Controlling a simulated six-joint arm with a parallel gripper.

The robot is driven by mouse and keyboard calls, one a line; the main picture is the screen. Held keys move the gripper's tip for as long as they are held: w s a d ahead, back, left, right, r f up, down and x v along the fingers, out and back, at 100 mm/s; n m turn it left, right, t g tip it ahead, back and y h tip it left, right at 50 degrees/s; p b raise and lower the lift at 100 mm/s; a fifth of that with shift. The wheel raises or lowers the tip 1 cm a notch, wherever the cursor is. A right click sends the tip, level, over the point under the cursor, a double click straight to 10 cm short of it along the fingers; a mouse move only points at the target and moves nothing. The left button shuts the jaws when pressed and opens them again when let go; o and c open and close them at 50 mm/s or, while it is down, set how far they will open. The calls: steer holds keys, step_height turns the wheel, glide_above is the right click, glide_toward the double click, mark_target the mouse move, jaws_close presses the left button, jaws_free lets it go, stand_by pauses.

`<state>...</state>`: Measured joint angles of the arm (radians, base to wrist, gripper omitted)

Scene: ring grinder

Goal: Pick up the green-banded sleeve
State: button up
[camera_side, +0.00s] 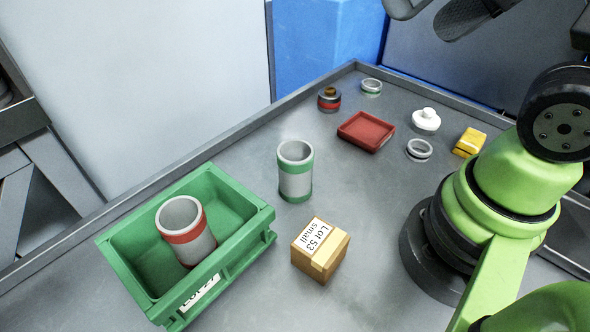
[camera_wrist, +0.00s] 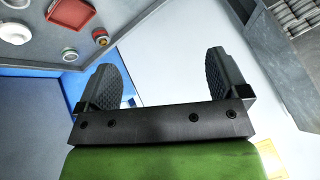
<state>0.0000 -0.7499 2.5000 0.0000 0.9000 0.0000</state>
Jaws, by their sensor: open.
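The green-banded sleeve (camera_side: 295,171) is a grey open tube with green bands at its top and bottom. It stands upright on the grey table, just right of the green bin, in the side view. My gripper (camera_wrist: 165,85) shows in the wrist view with its two dark ridged fingers wide apart and nothing between them. In the side view only a part of it shows at the top edge, high above the back of the table and far from the sleeve. The sleeve is not seen in the wrist view.
A green bin (camera_side: 255,222) holds a red-banded sleeve (camera_side: 186,231), tilted. A cardboard box (camera_side: 320,249) stands near the green-banded sleeve. A red tray (camera_side: 366,131), a white knobbed part (camera_side: 426,120), a yellow box (camera_side: 469,142), a grey ring (camera_side: 419,150) and a red-banded part (camera_side: 329,99) lie farther back.

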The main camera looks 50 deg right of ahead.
steer(key=n+g+h, duration=0.2)
steer(key=n+g, duration=0.1)
steer(key=g, duration=0.4)
glide_above(296, 158)
steer(key=s+a, duration=0.2)
steer(key=a, duration=0.1)
step_height(296, 158, down, 20)
steer(key=f, duration=0.3)
steer(key=d+f, duration=0.1)
steer(key=f, duration=0.1)
steer(key=shift+w+f, duration=0.1)
steer(key=shift+f, duration=0.7)
steer(key=c, duration=1)
steer(key=shift+r, duration=0.1)
